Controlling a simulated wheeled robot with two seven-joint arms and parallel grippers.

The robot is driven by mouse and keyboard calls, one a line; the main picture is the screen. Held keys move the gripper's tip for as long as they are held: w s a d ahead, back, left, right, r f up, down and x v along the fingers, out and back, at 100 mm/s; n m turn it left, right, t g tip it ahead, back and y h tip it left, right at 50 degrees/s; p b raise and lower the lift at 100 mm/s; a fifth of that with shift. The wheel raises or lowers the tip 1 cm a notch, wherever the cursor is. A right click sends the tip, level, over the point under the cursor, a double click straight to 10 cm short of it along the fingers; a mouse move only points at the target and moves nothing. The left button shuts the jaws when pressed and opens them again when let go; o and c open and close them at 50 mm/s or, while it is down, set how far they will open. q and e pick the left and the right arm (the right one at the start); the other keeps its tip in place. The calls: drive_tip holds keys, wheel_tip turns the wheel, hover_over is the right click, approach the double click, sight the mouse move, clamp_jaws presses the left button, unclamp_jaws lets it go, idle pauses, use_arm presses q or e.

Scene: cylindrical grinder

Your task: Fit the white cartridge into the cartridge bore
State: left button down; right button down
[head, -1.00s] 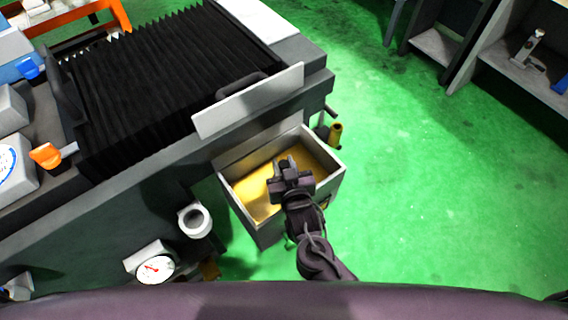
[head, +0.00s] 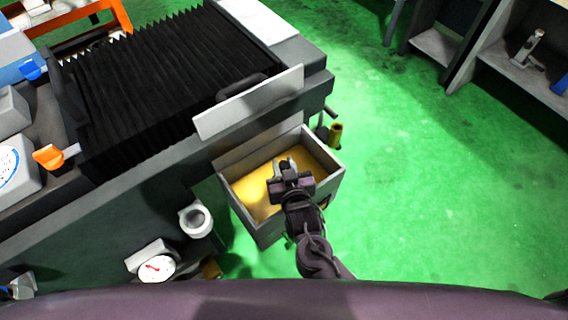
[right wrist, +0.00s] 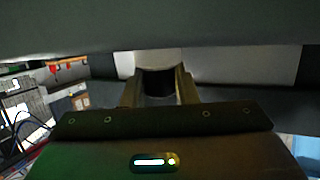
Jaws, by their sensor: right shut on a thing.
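My right gripper (head: 284,168) is over the open grey box with a yellow inside, its fingers pointing away from me. In the right wrist view its two fingers (right wrist: 158,88) are closed on a pale cylindrical piece (right wrist: 158,60) with a dark lower part, which looks like the white cartridge. The fingers and the gripper body hide most of that piece in the head view. A white round socket with a dark opening (head: 196,220) sits on the machine's front, left of the box; it may be the cartridge bore. My left gripper is not in view.
The grey box (head: 228,193) has raised walls close around my right gripper. A dial gauge (head: 157,268) is below the white socket. A pale upright plate (head: 250,101) and black bellows (head: 160,75) are above on the machine. Green floor (head: 430,210) is clear at the right.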

drive_tip(key=shift+f+b, duration=1.15)
drive_tip(key=shift+f, duration=0.5)
drive_tip(key=c, duration=1.1)
unclamp_jaws()
drive_tip(key=shift+f, duration=0.1)
drive_tip(key=shift+o, duration=0.2)
drive_tip(key=shift+s, duration=0.1)
drive_tip(key=v, duration=0.7)
drive_tip(key=shift+s+r, duration=0.25)
drive_tip(key=shift+s, duration=0.05)
drive_tip(key=shift+d, duration=0.1)
